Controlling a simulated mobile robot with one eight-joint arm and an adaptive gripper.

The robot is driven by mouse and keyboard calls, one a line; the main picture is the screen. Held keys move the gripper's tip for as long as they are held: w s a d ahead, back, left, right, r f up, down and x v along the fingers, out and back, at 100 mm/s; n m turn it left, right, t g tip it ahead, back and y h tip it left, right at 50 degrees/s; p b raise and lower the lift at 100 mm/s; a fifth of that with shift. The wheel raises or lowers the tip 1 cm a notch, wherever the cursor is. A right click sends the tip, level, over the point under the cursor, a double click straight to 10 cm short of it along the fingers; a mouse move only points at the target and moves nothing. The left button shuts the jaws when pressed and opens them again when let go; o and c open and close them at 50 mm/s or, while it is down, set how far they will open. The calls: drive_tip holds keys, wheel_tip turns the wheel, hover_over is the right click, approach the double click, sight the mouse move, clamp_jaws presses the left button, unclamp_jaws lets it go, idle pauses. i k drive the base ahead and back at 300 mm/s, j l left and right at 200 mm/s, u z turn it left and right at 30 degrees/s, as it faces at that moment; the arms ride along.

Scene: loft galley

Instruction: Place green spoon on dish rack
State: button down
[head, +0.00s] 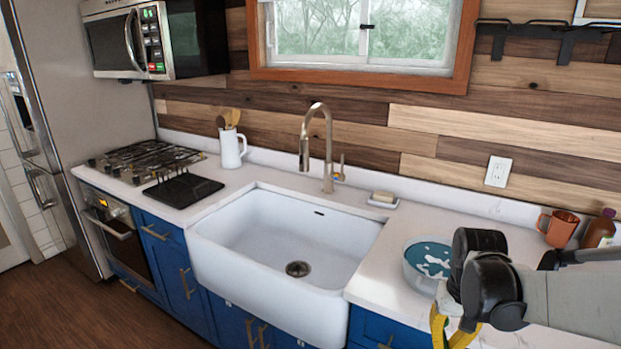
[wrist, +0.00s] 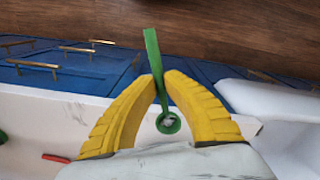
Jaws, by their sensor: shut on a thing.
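The green spoon (wrist: 153,50) shows in the wrist view, between the yellow fingertips of my gripper (wrist: 162,82). My gripper is shut on it, with the long straight part pointing up the picture and the round end (wrist: 168,123) between the fingers. In the head view my gripper (head: 453,333) is at the lower right, by the counter's front edge, and the spoon cannot be made out there. A black dish rack (head: 183,189) with upright prongs stands on the counter between stove and sink, far left of my gripper. It looks empty.
The white sink (head: 285,235) and tall faucet (head: 322,150) lie between my gripper and the rack. A bowl (head: 427,262) stands beside my arm. A utensil jug (head: 231,147) stands behind the rack. A red item (wrist: 55,158) lies on the counter.

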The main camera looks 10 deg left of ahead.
sight(182, 182)
drive_tip(key=i+j+u, duration=0.2)
drive_tip(key=j+u, duration=0.2)
drive_tip(key=i+j+u, duration=0.3)
drive_tip(key=j+u, duration=0.15)
drive_tip(key=i+j+u, duration=0.55)
drive_tip(key=u, duration=0.3)
drive_tip(key=i+j+z, duration=0.2)
drive_tip(key=i, duration=0.4)
drive_tip(key=i+j+z, duration=0.2)
drive_tip(key=i+j, duration=0.2)
drive_tip(key=i, duration=0.2)
drive_tip(key=i+j+z, duration=0.25)
drive_tip(key=i+j, duration=0.2)
drive_tip(key=i+j+z, duration=0.2)
drive_tip(key=z, duration=0.15)
drive_tip(key=i+j+z, duration=0.7)
drive_tip(key=j+z, duration=0.35)
drive_tip(key=i+j+z, duration=0.15)
drive_tip(key=j+z, duration=0.2)
drive_tip(key=j, duration=0.2)
drive_tip(key=i+j, duration=0.1)
